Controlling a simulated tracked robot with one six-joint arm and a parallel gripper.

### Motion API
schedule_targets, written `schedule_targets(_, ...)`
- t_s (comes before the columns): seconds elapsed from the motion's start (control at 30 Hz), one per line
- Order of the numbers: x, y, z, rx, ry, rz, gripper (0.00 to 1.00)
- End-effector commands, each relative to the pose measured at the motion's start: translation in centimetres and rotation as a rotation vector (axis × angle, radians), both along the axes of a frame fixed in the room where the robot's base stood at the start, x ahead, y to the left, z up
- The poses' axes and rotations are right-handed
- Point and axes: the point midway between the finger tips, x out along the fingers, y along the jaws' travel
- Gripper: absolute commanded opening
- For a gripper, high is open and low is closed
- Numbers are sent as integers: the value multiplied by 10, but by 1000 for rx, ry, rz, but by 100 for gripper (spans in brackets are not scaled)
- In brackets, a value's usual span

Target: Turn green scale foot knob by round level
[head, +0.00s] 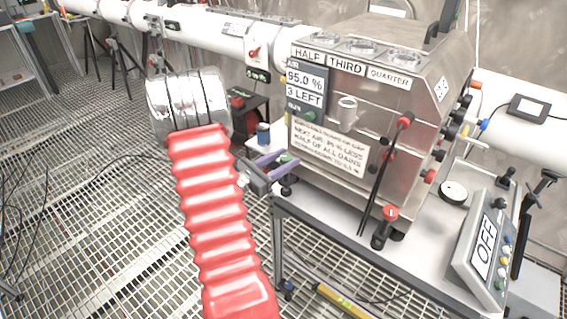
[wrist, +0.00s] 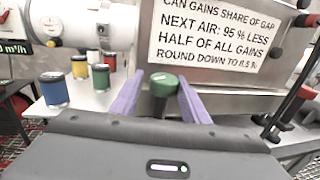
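The green-topped knob (wrist: 163,84) stands upright on a dark stem in the wrist view, at the bench's front edge below the steel box. My gripper (wrist: 158,98) is open, with one purple finger on each side of the knob and visible gaps between. In the head view my gripper (head: 277,164) is at the front left corner of the box, and a bit of the green knob (head: 286,158) shows by its fingers. A small round pale disc with a dark rim (head: 453,191) lies on the bench at right; I cannot tell whether it is the round level.
The steel box (head: 330,110) with signs rises behind the knob. Small blue (wrist: 54,90), yellow (wrist: 80,68) and green (wrist: 101,77) cans stand to its left. A tilted panel reading OFF (head: 483,245) is at the right. A yellow bar (head: 340,300) lies low under the bench.

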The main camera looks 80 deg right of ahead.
Motion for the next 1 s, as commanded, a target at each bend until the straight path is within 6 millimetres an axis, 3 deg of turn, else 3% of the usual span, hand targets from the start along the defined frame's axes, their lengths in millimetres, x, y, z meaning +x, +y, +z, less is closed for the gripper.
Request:
schedule_targets(0.2, 0, 0, 1, -1, 2, -1, 51)
schedule_targets(0.57, 1, 5, 0, 0, 4, -3, 51)
schedule_targets(1.0, 32, 48, 0, 0, 4, -2, 51)
